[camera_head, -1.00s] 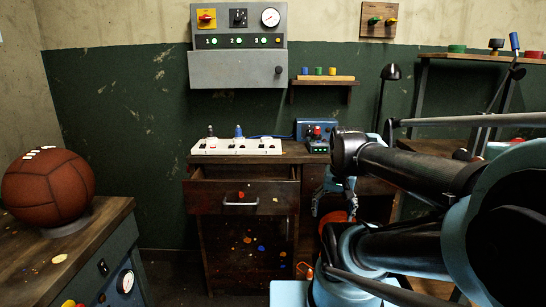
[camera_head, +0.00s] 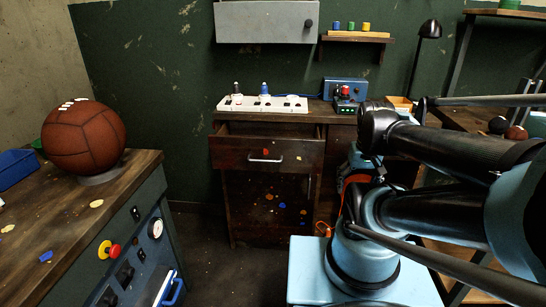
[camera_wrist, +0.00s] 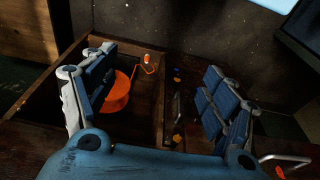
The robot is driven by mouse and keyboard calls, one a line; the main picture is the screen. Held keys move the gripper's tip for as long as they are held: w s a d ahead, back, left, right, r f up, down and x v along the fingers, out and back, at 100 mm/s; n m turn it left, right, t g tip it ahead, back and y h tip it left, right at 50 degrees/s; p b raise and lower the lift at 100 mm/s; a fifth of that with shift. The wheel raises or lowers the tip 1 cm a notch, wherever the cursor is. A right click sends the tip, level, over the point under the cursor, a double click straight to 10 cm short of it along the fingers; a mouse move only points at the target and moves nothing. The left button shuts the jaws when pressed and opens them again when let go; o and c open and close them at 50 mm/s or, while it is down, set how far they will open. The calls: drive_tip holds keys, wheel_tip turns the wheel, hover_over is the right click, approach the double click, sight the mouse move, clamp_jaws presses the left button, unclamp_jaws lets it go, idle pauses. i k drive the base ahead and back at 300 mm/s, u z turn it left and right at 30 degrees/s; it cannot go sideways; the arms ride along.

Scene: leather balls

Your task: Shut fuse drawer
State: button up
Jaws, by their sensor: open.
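The fuse drawer (camera_head: 265,151) is a dark wooden drawer with a silver bar handle, under the bench top. It stands pulled out, with its open top showing behind the front. In the wrist view what looks like its handle (camera_wrist: 285,160) shows at the lower right. My gripper (camera_wrist: 155,80) is open and empty, its blue-padded fingers spread wide. In the head view it is right of the drawer, in front of the bench's right part and mostly hidden by my arm. Contact with the drawer cannot be told.
A paint-spotted cabinet door (camera_head: 265,200) is below the drawer. A white power strip (camera_head: 262,103) and a control box (camera_head: 345,92) stand on the bench. A left-hand workbench (camera_head: 130,180) carries a leather ball (camera_head: 84,138). Floor between is clear.

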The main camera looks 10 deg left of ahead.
sight(249, 146)
drive_tip(key=u, duration=1.1)
drive_tip(key=k, duration=1.2)
drive_tip(key=z, duration=1)
drive_tip(key=i, duration=1)
drive_tip(key=u, duration=0.05)
